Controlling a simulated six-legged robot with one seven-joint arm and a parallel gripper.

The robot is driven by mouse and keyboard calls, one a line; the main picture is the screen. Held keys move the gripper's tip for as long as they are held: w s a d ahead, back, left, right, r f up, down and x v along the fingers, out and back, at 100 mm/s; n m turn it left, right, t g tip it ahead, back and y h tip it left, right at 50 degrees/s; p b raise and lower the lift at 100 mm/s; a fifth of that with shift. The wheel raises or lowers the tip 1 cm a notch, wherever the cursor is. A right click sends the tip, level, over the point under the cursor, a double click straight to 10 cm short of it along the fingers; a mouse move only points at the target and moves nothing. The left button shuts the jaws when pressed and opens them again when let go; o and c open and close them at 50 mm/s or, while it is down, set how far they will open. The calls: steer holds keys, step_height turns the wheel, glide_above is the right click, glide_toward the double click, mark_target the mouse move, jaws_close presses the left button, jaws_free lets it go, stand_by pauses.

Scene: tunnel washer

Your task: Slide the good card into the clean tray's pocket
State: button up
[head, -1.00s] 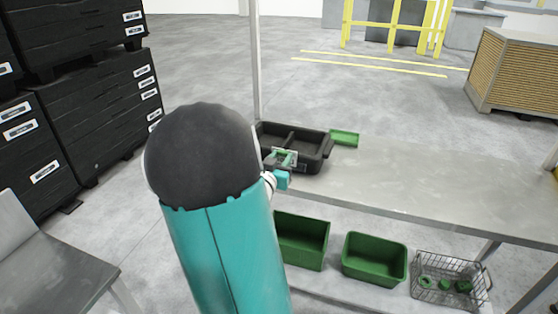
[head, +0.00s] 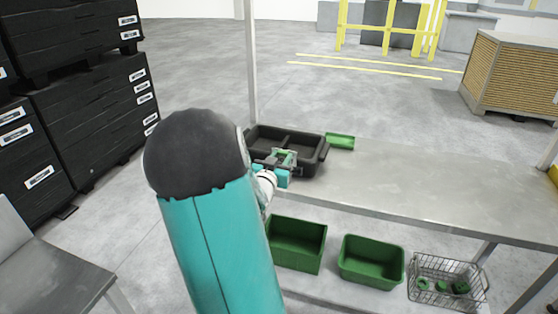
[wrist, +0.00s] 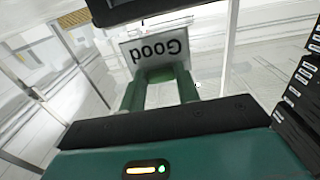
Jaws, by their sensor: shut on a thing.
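The good card (wrist: 157,52) is a pale card with dark lettering reading "Good", upside down in the wrist view. My gripper (wrist: 160,76) has green fingers and is shut on the card's near edge. In the head view my gripper (head: 284,160) is at the near side of the black tray (head: 320,148), in front of its near wall. The tray has a divider and stands on the bench. The tray's pocket cannot be made out; my gripper covers part of the near wall. I cannot tell whether the card touches the tray.
A small green tray (head: 340,142) lies on the bench (head: 420,185) beside the black tray. The bench to the right is clear. Green bins (head: 371,262) and a wire basket (head: 447,280) are below. A metal post (head: 251,70) rises behind the tray.

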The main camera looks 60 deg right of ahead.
steer(key=shift+w+d+f, duration=0.1)
steer(key=shift+d+f, duration=0.1)
steer(key=shift+d, duration=0.65)
steer(key=shift+w+d+f, duration=0.1)
steer(key=shift+d+f, duration=0.15)
steer(key=shift+d, duration=0.55)
steer(key=shift+w+d+f, duration=0.1)
steer(key=shift+d+f, duration=0.1)
steer(key=shift+d, duration=0.65)
steer(key=shift+f, duration=1.6)
steer(key=shift+f, duration=0.4)
steer(key=shift+f, duration=0.5)
steer(key=o, duration=1)
steer(key=shift+o, duration=0.2)
